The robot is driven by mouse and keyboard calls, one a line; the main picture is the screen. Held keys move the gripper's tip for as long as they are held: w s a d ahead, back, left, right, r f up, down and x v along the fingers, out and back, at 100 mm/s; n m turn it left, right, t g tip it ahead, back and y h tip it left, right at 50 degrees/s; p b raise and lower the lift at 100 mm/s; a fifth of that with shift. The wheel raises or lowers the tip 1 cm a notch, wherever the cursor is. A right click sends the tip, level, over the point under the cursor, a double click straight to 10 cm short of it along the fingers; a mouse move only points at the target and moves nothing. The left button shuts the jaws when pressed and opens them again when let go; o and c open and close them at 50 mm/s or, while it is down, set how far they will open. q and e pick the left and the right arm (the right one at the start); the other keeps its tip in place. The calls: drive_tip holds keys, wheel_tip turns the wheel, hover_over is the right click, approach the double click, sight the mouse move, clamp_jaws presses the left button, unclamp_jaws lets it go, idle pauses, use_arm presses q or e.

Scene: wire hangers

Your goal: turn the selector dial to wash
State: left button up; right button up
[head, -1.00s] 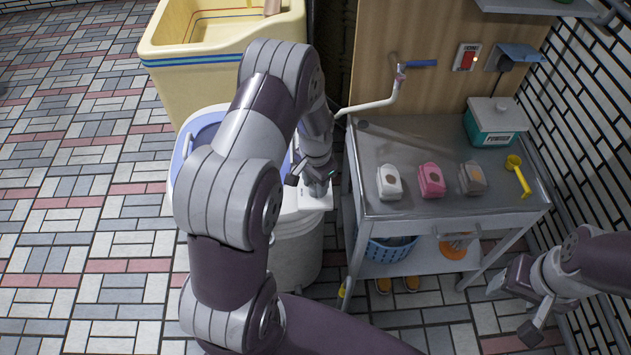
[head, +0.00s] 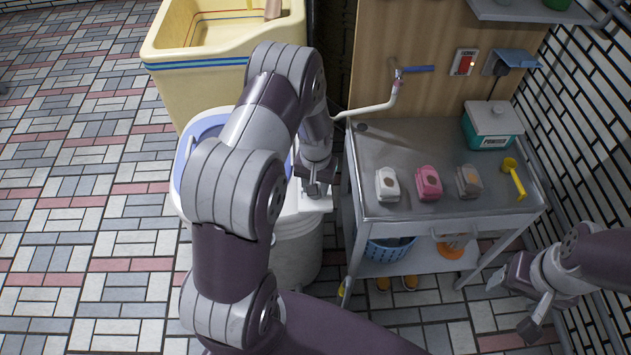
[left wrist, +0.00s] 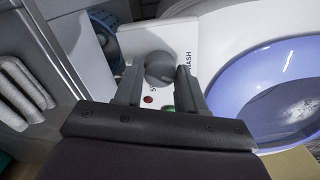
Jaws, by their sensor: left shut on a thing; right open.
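The selector dial (left wrist: 159,68) is a round grey knob on the washer's white panel (left wrist: 207,40), seen in the left wrist view. The word WASH is printed to the right of it. Another label, partly covered, starts with S below it, near a red dot (left wrist: 149,99) and a green spot. I cannot tell where the dial points. My left gripper (left wrist: 158,75) is shut on the dial, one finger on each side. In the head view my left gripper (head: 315,187) is over the washer's corner and hides the dial. My right gripper (head: 514,304) is open and empty at lower right.
The white washer (head: 298,252) has a blue lid (head: 207,127), partly behind my left arm. A metal table (head: 400,142) stands close on its right, with several small packs, a teal box (head: 492,125) and a yellow scoop (head: 513,178). A yellow sink (head: 190,75) stands behind.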

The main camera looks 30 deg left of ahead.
use_arm(q)
drive_tip(key=n+p, duration=0.1)
drive_tip(key=n, duration=0.4)
drive_tip(key=shift+w+n, duration=0.1)
drive_tip(key=shift+n, duration=0.3)
drive_tip(key=shift+p, duration=0.3)
drive_tip(key=o, duration=1.1)
drive_tip(key=shift+c, duration=0.2)
drive_tip(key=shift+r, duration=0.15)
wheel_tip(320, 180, up, 12)
drive_tip(key=shift+r+p, duration=0.25)
drive_tip(key=shift+p, duration=0.1)
